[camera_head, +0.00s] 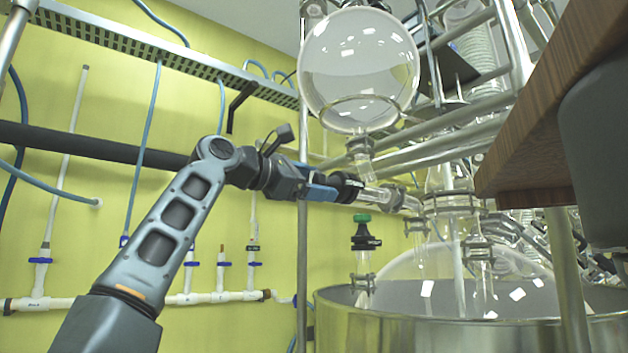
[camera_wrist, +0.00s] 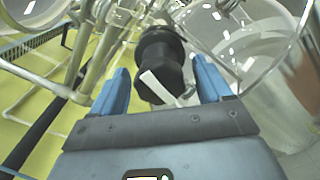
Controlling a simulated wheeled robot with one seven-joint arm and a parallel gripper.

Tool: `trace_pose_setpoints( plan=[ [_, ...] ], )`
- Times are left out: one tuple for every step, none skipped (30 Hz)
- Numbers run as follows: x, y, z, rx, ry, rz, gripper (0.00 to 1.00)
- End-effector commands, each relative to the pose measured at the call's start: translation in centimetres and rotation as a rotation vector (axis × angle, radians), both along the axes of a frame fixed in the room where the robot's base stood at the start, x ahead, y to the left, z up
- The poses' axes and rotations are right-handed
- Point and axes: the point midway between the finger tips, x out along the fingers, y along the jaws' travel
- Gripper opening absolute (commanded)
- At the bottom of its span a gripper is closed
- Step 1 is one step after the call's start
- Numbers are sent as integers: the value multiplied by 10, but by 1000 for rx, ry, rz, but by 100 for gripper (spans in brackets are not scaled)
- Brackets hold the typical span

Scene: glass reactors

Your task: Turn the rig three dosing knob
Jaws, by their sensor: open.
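A black ribbed knob (camera_head: 348,187) sits on the end of a near-horizontal glass tube on the reactor, beside the rig's glass neck. It also shows in the wrist view (camera_wrist: 160,55), with a white strip (camera_wrist: 156,86) across its near end. My gripper (camera_head: 335,188) reaches it from the left. In the wrist view my gripper (camera_wrist: 160,66) is open, its blue fingers on either side of the knob. A gap shows between the knob and each finger, so neither appears to touch it. No rig number is readable.
A round glass flask (camera_head: 358,70) hangs just above my gripper. A green-capped black fitting (camera_head: 363,232) stands below it. The steel vessel (camera_head: 430,332) holds a large glass dome. A wooden shelf (camera_head: 540,120) juts in at right. Pipes line the yellow wall at left.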

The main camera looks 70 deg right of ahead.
Motion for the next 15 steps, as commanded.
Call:
trace_pose_setpoints(
  plan=[
    [0,0,0,0,0,0,78],
    [0,0,0,0,0,0,78],
    [0,0,0,0,0,0,78],
    [0,0,0,0,0,0,78],
    [0,0,0,0,0,0,78],
    [0,0,0,0,0,0,74],
    [0,0,0,0,0,0,71],
    [0,0,0,-1,0,1,68],
    [0,0,0,-1,0,1,65],
    [0,0,0,-1,0,1,62],
    [0,0,0,-1,0,1,59],
    [0,0,0,-1,0,1,55],
    [0,0,0,-1,0,1,52],
    [0,0,0,-1,0,1,49],
    [0,0,0,-1,0,1,46]
  ],
)
